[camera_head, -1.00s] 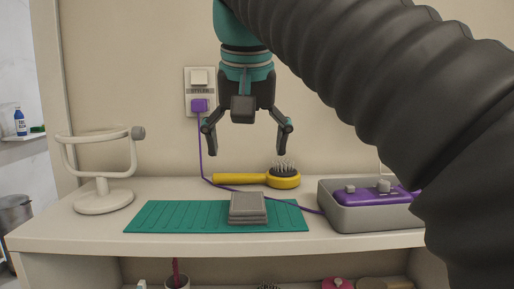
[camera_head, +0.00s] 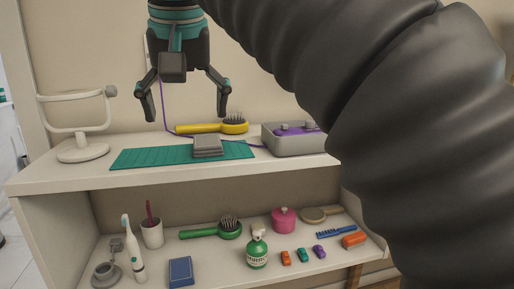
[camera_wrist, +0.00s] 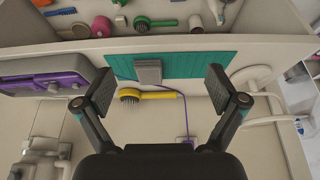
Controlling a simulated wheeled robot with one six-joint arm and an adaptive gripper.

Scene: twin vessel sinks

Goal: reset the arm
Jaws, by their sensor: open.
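My gripper (camera_head: 187,108) is open and empty, hanging above the upper counter in the head view. Its two fingers are spread wide apart. In the wrist view my gripper (camera_wrist: 167,92) frames a small grey block (camera_wrist: 148,71) on a green ribbed mat (camera_wrist: 190,66), with nothing between the fingertips. In the head view the grey block (camera_head: 208,146) rests on the green mat (camera_head: 150,158), below and right of the gripper. My black ribbed arm covers the right side of the head view.
A yellow hairbrush (camera_head: 195,129) lies behind the mat. A grey box with a purple device (camera_head: 290,146) stands right, a white stand (camera_head: 83,152) left. The lower shelf holds a green hairbrush (camera_head: 205,233), toothbrush (camera_head: 133,250), cup (camera_head: 152,233), green bottle (camera_head: 257,250) and pink pot (camera_head: 284,219).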

